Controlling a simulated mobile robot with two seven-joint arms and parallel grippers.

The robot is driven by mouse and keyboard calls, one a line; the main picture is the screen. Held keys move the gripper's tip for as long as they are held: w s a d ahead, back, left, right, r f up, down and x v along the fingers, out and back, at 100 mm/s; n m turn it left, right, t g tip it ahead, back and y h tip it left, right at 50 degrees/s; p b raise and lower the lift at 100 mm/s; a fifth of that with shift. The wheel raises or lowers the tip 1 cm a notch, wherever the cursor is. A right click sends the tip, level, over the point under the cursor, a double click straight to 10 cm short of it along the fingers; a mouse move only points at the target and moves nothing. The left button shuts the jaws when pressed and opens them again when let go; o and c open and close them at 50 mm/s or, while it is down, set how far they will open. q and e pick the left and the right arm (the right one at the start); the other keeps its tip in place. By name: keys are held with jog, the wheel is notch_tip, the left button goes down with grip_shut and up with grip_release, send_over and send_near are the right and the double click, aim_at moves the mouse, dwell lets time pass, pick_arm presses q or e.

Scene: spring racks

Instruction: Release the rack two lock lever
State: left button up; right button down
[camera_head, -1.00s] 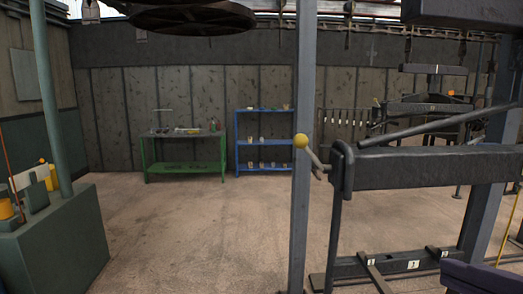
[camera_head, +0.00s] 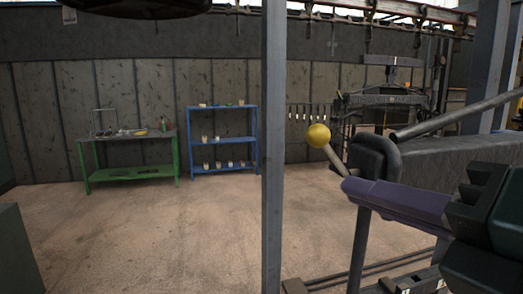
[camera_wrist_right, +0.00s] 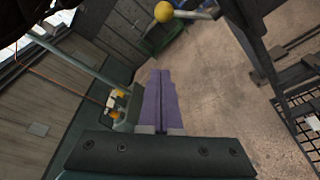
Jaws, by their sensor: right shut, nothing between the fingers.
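The lock lever (camera_head: 339,160) has a yellow ball knob (camera_head: 318,136) and a short grey rod angled down to the right, at the left end of a dark rack beam (camera_head: 440,155). My right gripper (camera_head: 346,186) has purple fingers, shut and empty, pointing left just below the knob in the head view. Its tips overlap the lower end of the rod there. In the right wrist view, the knob (camera_wrist_right: 163,12) is beyond the fingertips (camera_wrist_right: 160,73), with a visible gap in the picture. Whether the fingers touch the rod cannot be told. My left gripper is not in view.
A grey upright post (camera_head: 272,150) stands left of the lever. A green table (camera_head: 130,173) and a blue shelf (camera_head: 222,140) stand at the back wall. A grey bar (camera_head: 460,115) slopes above the beam. The floor at left is mostly clear.

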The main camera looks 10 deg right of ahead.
jog(key=w+p, duration=0.6)
jog(key=w, duration=0.5)
jog(key=shift+w+d+r, duration=0.3)
jog(key=shift+w+r, duration=0.05)
